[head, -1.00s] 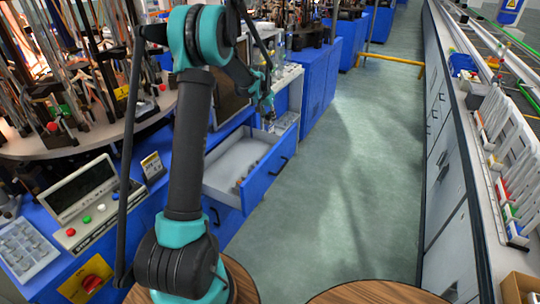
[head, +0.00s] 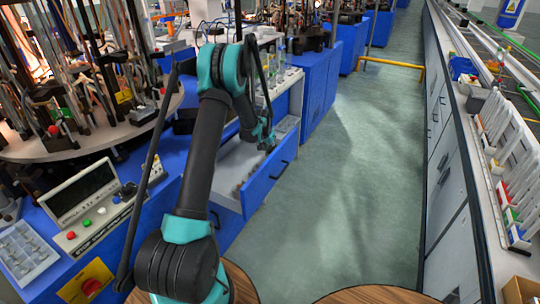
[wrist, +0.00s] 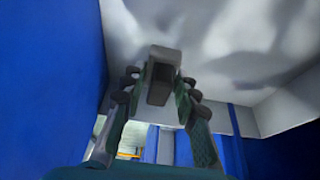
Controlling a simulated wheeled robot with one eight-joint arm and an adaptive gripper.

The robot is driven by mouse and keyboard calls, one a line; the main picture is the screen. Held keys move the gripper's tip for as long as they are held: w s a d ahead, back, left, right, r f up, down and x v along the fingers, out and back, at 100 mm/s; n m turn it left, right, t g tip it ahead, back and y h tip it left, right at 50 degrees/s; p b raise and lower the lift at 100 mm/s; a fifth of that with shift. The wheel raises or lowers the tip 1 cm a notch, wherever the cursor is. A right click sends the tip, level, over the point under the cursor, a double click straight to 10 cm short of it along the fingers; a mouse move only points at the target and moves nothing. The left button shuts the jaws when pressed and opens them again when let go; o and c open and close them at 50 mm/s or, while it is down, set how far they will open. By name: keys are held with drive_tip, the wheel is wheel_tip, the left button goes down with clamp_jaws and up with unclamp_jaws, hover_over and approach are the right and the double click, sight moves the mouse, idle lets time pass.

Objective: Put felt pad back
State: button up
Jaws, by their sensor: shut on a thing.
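My gripper (head: 264,137) is at the open drawer (head: 276,176), over its far right part near the blue front. In the wrist view my gripper (wrist: 160,88) is shut on a small grey block (wrist: 164,56), which looks like the felt pad. The block sits between the two fingers. Pale surfaces and blue walls surround it there. In the head view the pad is too small to make out. My arm hides part of the drawer's left side and interior.
A blue bench with a screen (head: 82,190) and a tray of small parts (head: 22,250) stands at the left. A round table (head: 85,148) crowded with rods is behind it. The green floor (head: 350,190) right of the drawer is clear. A long counter lines the right.

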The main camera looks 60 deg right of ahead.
drive_tip(key=shift+f, duration=1.35)
drive_tip(key=o, duration=1.1)
drive_tip(key=shift+f, duration=0.1)
drive_tip(key=v, duration=1.2)
drive_tip(key=shift+w, duration=0.1)
